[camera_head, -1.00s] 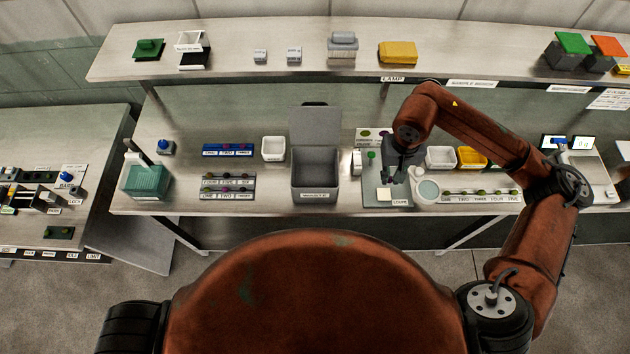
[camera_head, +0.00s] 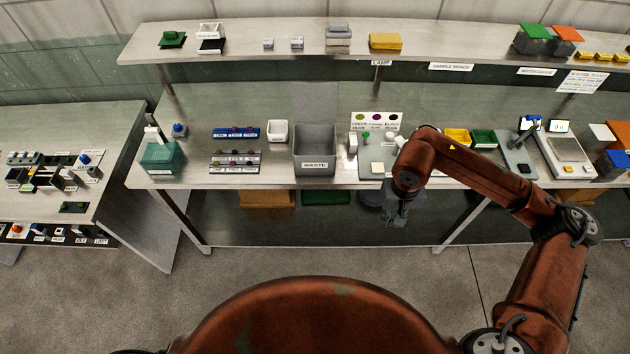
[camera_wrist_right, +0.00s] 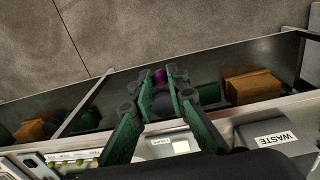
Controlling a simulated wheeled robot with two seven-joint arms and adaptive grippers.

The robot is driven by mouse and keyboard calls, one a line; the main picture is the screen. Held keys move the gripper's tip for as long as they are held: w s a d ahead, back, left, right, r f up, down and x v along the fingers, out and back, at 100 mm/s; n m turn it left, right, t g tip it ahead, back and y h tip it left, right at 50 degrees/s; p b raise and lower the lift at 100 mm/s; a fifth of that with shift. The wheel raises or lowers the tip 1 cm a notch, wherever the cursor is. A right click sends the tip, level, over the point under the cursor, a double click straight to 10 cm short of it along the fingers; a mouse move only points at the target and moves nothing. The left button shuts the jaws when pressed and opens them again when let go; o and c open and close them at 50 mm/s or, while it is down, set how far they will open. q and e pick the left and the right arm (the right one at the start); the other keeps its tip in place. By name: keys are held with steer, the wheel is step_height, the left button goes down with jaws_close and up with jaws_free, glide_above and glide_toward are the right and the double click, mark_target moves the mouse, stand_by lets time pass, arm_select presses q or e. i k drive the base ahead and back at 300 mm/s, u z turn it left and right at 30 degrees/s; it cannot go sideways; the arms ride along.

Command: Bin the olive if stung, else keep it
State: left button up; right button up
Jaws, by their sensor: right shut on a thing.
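My right gripper (camera_head: 391,215) hangs in front of the bench edge, below the bench top. In the right wrist view its green fingers (camera_wrist_right: 162,88) are shut on a small purple olive (camera_wrist_right: 159,76). The fingers partly hide the olive, and I cannot tell whether its skin has a sting mark. The grey waste bin (camera_head: 315,165), labelled WASTE, stands on the bench left of the gripper; it also shows in the right wrist view (camera_wrist_right: 258,128). A card (camera_head: 376,121) with green, purple and black olive dots stands at the back. My left gripper is out of view.
A white tub (camera_head: 278,131) stands left of the bin. Yellow (camera_head: 457,136) and green (camera_head: 484,137) trays and a scale (camera_head: 566,152) are to the right. A teal container (camera_head: 160,158) is at the left. The lower shelf holds brown boxes (camera_head: 266,198).

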mark_target(331, 173)
steer(key=z, duration=0.15)
steer(key=k, duration=0.25)
steer(key=u, duration=1.3)
steer(key=i, duration=1.35)
steer(key=z, duration=0.9)
steer(key=i, duration=0.4)
steer(key=z, duration=0.4)
